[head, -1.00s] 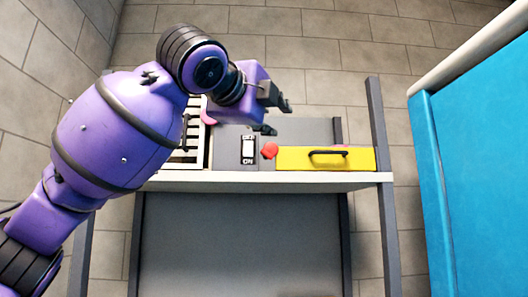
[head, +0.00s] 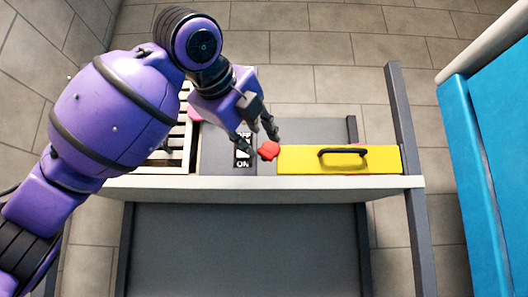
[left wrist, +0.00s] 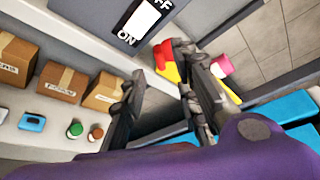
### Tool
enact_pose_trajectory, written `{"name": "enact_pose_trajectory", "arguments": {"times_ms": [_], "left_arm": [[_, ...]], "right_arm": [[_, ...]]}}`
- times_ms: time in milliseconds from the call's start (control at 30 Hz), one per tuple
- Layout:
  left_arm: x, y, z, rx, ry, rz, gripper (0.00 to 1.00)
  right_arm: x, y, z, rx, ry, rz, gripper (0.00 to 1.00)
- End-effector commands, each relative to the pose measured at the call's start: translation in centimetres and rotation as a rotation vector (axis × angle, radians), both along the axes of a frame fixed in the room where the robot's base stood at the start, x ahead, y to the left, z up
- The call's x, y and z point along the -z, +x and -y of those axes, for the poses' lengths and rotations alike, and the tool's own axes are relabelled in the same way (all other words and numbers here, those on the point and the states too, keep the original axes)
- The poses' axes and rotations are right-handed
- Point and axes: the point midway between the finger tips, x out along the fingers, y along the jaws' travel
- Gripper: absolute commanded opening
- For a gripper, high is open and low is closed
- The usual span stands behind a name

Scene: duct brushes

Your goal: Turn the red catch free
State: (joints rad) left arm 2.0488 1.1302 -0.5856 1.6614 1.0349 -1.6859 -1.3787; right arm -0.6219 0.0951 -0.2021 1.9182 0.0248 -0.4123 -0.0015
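The red catch (head: 268,150) is a small knob at the left end of the yellow panel (head: 300,160), which has a black handle (head: 343,153). My left gripper (head: 257,138) is open and empty, with its fingers just above and to the left of the catch, pointing down toward it. In the left wrist view the catch (left wrist: 163,50) shows beyond the open fingers (left wrist: 158,72), partly hidden by the right-hand one. I see no contact with it. My right gripper is in neither view.
An ON/OFF switch (head: 242,158) is left of the catch, partly behind a finger. A slatted grille (head: 178,145) lies further left. A blue surface (head: 485,180) stands at right. Cardboard boxes (left wrist: 62,82) sit on a shelf in the left wrist view.

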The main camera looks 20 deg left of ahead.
Motion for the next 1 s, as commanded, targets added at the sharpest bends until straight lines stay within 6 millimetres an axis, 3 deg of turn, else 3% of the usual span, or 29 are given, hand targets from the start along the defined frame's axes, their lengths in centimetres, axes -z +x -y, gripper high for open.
{"name": "enact_pose_trajectory", "arguments": {"times_ms": [100, 300, 667, 900, 1000], "left_arm": [[0.6, 2.1, 0.2, 0.002, 0.0, -0.005, 0.29], [1.0, 4.4, 0.3, 0.001, -0.001, -0.002, 0.29], [1.1, 5.1, 0.3, 0.001, 0.0, -0.001, 0.29], [1.2, 5.1, 0.3, 0.001, 0.0, -0.001, 0.0], [1.2, 5.1, 0.3, 0.001, 0.0, -0.001, 0.0]], "right_arm": [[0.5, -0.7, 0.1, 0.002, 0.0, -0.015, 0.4], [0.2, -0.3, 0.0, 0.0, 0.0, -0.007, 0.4], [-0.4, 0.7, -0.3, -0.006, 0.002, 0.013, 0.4], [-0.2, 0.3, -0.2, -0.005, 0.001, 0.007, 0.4], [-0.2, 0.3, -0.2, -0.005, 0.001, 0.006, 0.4]]}}
